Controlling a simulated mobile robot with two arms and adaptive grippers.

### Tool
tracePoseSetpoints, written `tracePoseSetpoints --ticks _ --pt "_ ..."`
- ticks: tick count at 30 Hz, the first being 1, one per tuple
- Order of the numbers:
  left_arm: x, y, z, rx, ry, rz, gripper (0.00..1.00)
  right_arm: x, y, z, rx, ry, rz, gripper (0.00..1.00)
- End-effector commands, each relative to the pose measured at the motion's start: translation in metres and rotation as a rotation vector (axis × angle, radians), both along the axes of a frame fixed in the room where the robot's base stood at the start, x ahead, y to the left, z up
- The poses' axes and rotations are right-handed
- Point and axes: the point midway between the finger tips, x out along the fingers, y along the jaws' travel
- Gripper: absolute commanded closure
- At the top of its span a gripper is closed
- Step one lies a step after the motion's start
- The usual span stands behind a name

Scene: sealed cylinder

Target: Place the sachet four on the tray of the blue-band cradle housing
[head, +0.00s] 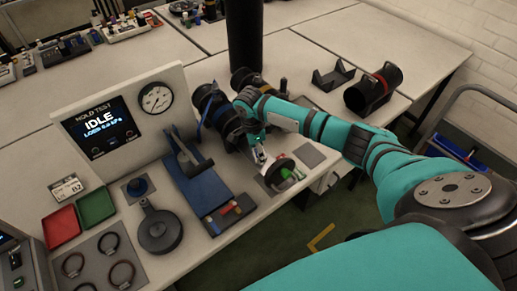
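A dark cylinder housing with a blue band (211,108) lies at the back middle of the bench, partly behind my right arm. Its tray cannot be made out. My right gripper (259,154) is just to the right of this housing, pointing down above a dark round part (279,176). The fingers are too small to tell whether they are open or hold anything. A small green piece (288,173) is at the round part. I cannot tell which thing is sachet four; no sachet number is readable. My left gripper is not in view.
A hold-test panel (126,122) reads IDLE. A blue stand (191,172), a dark tray with coloured pieces (231,214), a round black lid (161,231), and red (62,227) and green (96,206) trays stand nearby. A red-band housing (374,90) sits at the right. A black column (244,35) rises behind.

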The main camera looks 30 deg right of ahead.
Motion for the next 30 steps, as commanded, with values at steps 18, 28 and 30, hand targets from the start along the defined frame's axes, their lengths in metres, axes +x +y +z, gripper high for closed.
tracePoseSetpoints --ticks 18,28,30 --pt "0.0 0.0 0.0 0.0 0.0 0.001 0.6 0.0 0.0 -0.003 0.001 -0.001 0.0 0.23" --pt "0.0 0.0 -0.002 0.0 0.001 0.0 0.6 0.001 0.001 0.008 0.001 -0.003 -0.001 0.23" --pt "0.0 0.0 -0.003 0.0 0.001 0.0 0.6 0.002 0.003 0.019 0.002 -0.005 -0.001 0.23"
